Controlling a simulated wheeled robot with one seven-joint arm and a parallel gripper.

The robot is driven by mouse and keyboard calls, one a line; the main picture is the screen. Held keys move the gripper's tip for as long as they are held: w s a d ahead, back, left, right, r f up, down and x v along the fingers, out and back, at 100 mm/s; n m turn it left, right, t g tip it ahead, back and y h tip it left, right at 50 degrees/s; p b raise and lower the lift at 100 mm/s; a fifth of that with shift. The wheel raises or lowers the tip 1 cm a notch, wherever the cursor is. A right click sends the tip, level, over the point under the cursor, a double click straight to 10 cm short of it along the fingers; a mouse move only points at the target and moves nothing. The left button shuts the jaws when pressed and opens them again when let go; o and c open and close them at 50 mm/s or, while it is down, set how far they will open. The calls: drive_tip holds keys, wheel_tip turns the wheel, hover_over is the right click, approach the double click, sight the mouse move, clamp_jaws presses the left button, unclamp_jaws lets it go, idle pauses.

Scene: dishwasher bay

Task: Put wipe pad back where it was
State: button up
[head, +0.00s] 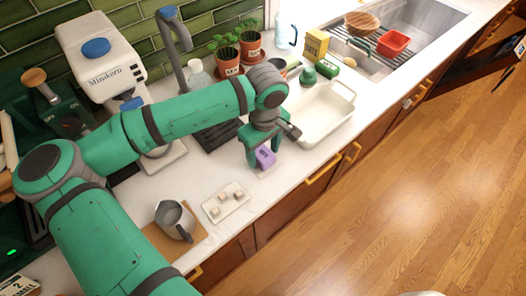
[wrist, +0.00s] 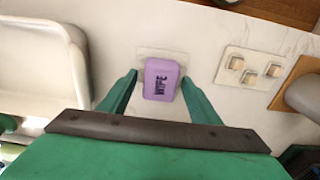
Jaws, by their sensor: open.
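The wipe pad (wrist: 161,79) is a purple block marked "WIPE". In the wrist view it lies between the two spread fingers of my gripper (wrist: 160,92), with a visible gap on each side. A pale square patch (wrist: 150,52) shows on the counter around its upper edge. In the head view the wipe pad (head: 265,157) sits on the counter under my gripper (head: 261,155), left of the white basin. My gripper is open around it and points down. The pad's far side is partly hidden by the fingers in the head view.
A white basin (head: 318,122) stands close on the right in the head view. A small tray with several cubes (head: 225,203) and a metal pitcher (head: 174,220) on a brown board stand to the left. The counter's front edge is near. A dark drip tray (head: 217,137) lies behind.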

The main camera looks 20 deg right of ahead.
sight(264, 154)
wheel_tip(264, 154, up, 12)
drive_tip(key=shift+s, duration=0.2)
idle(0.4)
drive_tip(key=shift+d, duration=0.1)
